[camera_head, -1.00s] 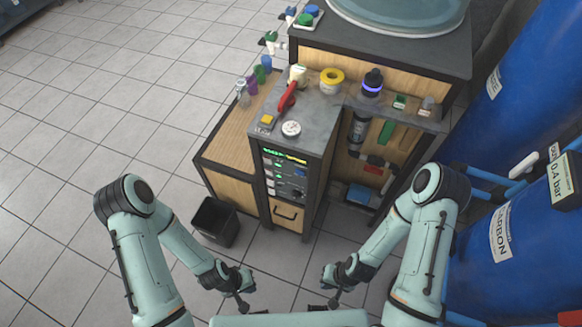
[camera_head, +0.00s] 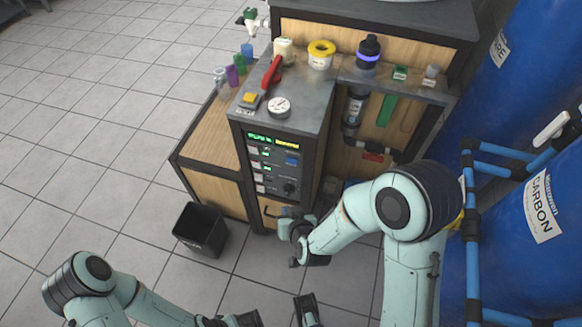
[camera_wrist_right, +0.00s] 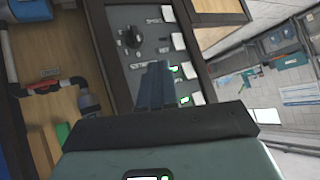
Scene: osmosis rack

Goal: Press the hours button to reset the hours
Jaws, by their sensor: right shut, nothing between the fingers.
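The control panel (camera_head: 275,168) is on the front of the dark-framed cabinet. It has a green and yellow lit display (camera_head: 273,142), a column of pale buttons, a blue square and a black knob (camera_head: 290,187). In the right wrist view, the knob (camera_wrist_right: 131,37) and several white buttons (camera_wrist_right: 178,42) with small green readouts show sideways. I cannot read which button is hours. My right gripper (camera_head: 287,213) is low in front of the panel. Its shut, empty fingers (camera_wrist_right: 157,68) overlap the panel in the wrist view; contact cannot be told. My left gripper is partly cut off at the bottom edge.
A black bin (camera_head: 202,230) stands on the floor left of the cabinet. Blue tanks (camera_head: 535,205) and pipes crowd the right side. The tiled floor at left is clear.

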